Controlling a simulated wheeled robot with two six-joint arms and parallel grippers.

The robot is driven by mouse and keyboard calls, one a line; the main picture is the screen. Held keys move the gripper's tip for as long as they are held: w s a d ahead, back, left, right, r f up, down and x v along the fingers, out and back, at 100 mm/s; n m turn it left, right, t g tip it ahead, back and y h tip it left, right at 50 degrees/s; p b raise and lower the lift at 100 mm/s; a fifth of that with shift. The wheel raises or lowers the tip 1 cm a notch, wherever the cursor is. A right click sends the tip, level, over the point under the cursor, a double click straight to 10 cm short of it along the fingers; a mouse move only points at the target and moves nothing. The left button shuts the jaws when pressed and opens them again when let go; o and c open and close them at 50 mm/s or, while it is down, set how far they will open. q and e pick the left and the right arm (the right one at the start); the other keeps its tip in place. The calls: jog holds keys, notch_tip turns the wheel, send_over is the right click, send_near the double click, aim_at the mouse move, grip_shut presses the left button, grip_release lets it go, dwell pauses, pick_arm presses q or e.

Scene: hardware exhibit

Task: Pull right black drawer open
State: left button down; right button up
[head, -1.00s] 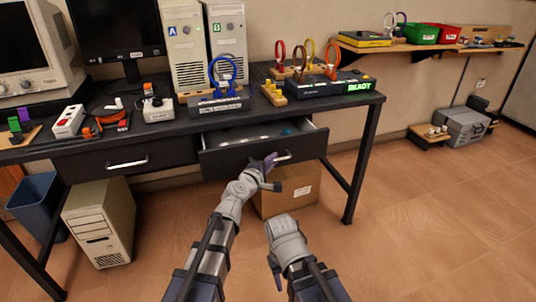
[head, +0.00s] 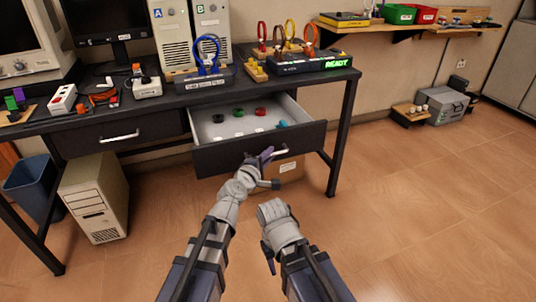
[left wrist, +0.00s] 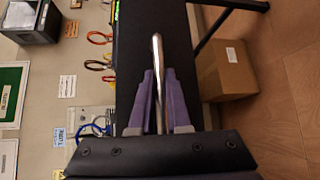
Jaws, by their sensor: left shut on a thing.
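The right black drawer (head: 228,158) stands well out from the desk, its light grey inside showing. Its silver bar handle (head: 281,152) is on the front. My left gripper (head: 263,157) is shut on this handle. In the left wrist view the handle (left wrist: 157,55) lies between the two purple fingers (left wrist: 159,100). My right gripper (head: 268,250) hangs low in front of the desk, away from the drawer; its fingers are mostly hidden behind its wrist.
The open drawer holds black, green and red round pieces and a teal item (head: 282,124). The left drawer (head: 115,138) is shut. A cardboard box (head: 290,173) stands beneath the desk. A beige computer tower (head: 92,200) and blue bin (head: 30,188) stand at left.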

pick_arm(q)
jog(key=c, duration=0.9)
grip_release()
